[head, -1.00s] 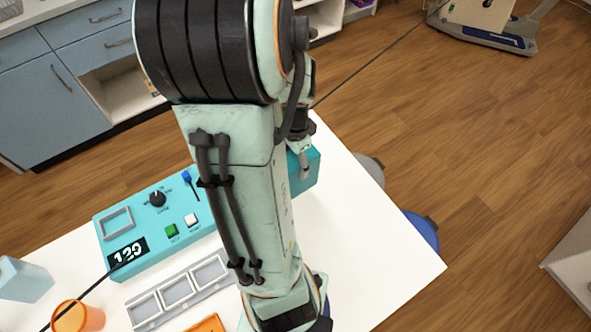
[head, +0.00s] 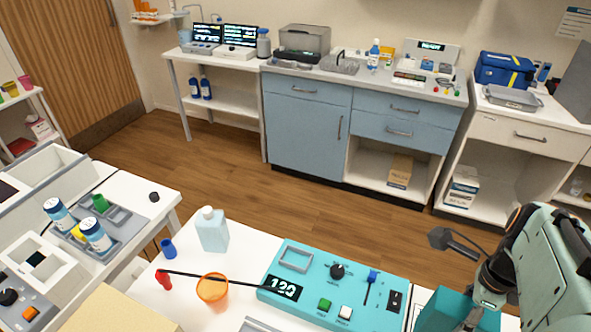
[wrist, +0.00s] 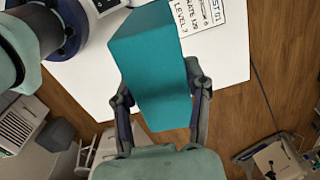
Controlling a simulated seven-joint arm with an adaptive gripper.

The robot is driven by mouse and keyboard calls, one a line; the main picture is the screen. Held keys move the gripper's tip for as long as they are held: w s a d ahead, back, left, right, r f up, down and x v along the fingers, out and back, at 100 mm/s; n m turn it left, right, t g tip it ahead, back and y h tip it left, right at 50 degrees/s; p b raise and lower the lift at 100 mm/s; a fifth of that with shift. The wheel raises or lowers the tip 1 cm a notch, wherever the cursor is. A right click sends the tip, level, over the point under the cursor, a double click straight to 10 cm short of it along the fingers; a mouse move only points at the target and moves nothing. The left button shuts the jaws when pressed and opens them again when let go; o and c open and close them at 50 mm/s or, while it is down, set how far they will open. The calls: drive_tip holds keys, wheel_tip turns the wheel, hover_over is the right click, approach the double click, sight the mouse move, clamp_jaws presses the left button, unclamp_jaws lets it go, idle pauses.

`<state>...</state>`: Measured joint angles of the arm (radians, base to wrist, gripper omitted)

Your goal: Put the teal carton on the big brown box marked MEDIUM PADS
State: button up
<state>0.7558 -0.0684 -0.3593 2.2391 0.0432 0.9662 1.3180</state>
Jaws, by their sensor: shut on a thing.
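The teal carton (wrist: 155,75) fills the middle of the wrist view, between the two fingers of my gripper (wrist: 158,98), which is shut on it. In the head view the carton (head: 450,312) shows at the lower right, cut by the bottom edge and partly behind my gripper. Whether it touches the white table is not clear. No MEDIUM PADS marking is readable. A flat tan-brown surface (head: 115,312), perhaps a box top, shows at the bottom left of the head view, mostly cut off.
A teal device (head: 335,285) with a display stands left of the carton. An orange cup (head: 212,290), a pale bottle (head: 213,232) and small blue and red pieces stand farther left. A small brown box (head: 400,170) sits on a far cabinet shelf. Open floor lies between.

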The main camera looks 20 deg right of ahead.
drive_tip(key=w+a+r+n, duration=0.4)
drive_tip(key=w+a, duration=0.4)
drive_tip(key=w+a+r+n, duration=0.4)
drive_tip(key=w+a, duration=0.3)
drive_tip(key=a, duration=0.1)
drive_tip(key=s+a+r+n, duration=0.3)
drive_tip(key=a+n, duration=0.3)
drive_tip(key=a, duration=0.7)
drive_tip(key=s+a+r+n, duration=0.25)
drive_tip(key=a+n, duration=0.25)
drive_tip(key=a, duration=0.8)
drive_tip(key=w+a+f, duration=0.9)
drive_tip(key=w+f, duration=0.1)
drive_tip(key=f, duration=0.3)
drive_tip(key=shift+a, duration=0.25)
